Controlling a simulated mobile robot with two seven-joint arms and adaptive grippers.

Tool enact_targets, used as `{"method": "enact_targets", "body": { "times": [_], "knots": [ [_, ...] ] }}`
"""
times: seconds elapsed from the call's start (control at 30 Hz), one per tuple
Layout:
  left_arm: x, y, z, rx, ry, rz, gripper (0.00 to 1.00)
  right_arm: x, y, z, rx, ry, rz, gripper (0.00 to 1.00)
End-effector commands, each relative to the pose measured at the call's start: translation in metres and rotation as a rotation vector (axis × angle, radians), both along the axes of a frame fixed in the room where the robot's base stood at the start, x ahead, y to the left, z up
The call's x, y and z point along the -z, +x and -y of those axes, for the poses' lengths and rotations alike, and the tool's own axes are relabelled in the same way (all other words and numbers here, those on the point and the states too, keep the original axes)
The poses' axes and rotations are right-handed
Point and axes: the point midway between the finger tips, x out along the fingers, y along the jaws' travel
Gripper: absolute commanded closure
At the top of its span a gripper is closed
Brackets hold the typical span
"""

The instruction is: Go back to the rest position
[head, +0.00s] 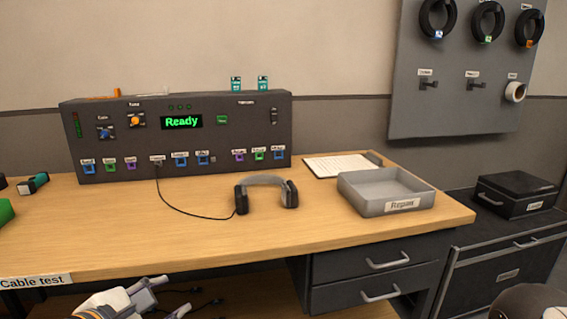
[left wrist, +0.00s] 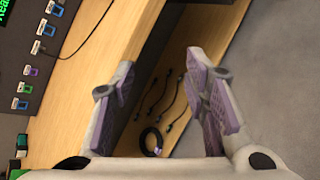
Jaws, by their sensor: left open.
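My left gripper (head: 165,297) is at the bottom of the head view, in front of the bench's front edge, beside the "Cable test" label (head: 36,281). In the left wrist view its two fingers (left wrist: 168,95) are apart with nothing between them. Beyond the fingers are the bench edge and several dark cables (left wrist: 160,105) on a lower shelf. My right gripper does not show in either view.
The wooden bench (head: 310,225) holds a grey console (head: 215,145) reading "Ready", headphones (head: 266,192) with a cable to the console, a grey "Repair" tray (head: 385,190) and a notepad (head: 340,165). Drawers (head: 375,262) are under the right side. The bench's front middle is clear.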

Motion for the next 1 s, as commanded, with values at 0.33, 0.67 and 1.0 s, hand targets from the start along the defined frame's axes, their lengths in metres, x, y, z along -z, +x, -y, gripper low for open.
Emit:
{"method": "enact_targets", "body": {
  "times": [0.33, 0.67, 1.0],
  "knots": [
    [0.186, -0.218, 0.069, 1.097, 0.705, -0.445, 0.58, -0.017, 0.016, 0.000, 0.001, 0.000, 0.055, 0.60],
    [0.220, -0.373, 0.015, 1.999, 0.986, -0.530, 0.58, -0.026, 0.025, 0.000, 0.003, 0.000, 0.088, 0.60],
    [0.221, -0.377, 0.013, 2.036, 0.989, -0.528, 0.58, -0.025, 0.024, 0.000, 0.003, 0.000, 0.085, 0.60]
  ]
}}
